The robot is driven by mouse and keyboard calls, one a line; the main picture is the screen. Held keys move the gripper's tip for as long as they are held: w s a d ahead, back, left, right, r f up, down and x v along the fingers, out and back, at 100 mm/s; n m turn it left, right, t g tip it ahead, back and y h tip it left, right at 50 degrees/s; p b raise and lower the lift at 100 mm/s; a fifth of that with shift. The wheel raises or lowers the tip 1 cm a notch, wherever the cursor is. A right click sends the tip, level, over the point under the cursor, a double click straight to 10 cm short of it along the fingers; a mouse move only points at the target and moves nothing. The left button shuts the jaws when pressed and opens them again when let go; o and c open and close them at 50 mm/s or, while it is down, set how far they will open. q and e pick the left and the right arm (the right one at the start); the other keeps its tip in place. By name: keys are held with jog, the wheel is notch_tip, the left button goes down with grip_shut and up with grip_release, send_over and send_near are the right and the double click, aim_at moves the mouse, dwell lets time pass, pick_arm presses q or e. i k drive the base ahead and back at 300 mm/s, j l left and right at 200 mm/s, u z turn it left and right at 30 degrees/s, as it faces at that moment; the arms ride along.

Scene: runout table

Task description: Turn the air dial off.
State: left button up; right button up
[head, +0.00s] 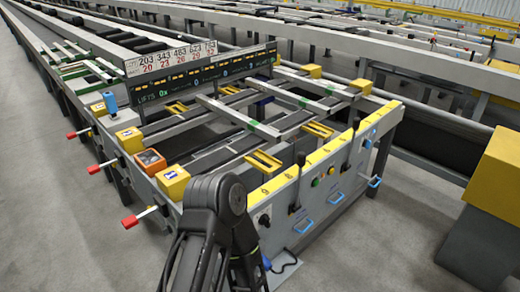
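A small dark rotary knob (264,219) sits on a pale plate on the grey front panel of the runout table, just right of my dark arm. It looks like the air dial, but its label and the direction it points are too small to read. My dark arm rises from the bottom edge in front of the panel's left end and hides part of it. Neither gripper can be made out in the head view.
Black levers (294,208), a green button (315,183) and blue handles (304,226) line the front panel. Red-tipped handles (130,221) stick out on the left side. A yellow-topped grey block (503,175) stands at right. Open floor (400,225) lies between.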

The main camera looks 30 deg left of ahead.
aim_at(366, 144)
jog(key=i+z, duration=0.15)
jog(key=i, duration=0.45)
jog(key=i+z, duration=0.15)
jog(key=i, duration=0.45)
jog(key=i+j+z, duration=0.15)
jog(key=i, duration=0.45)
jog(key=i+j+z, duration=0.15)
jog(key=i, duration=0.45)
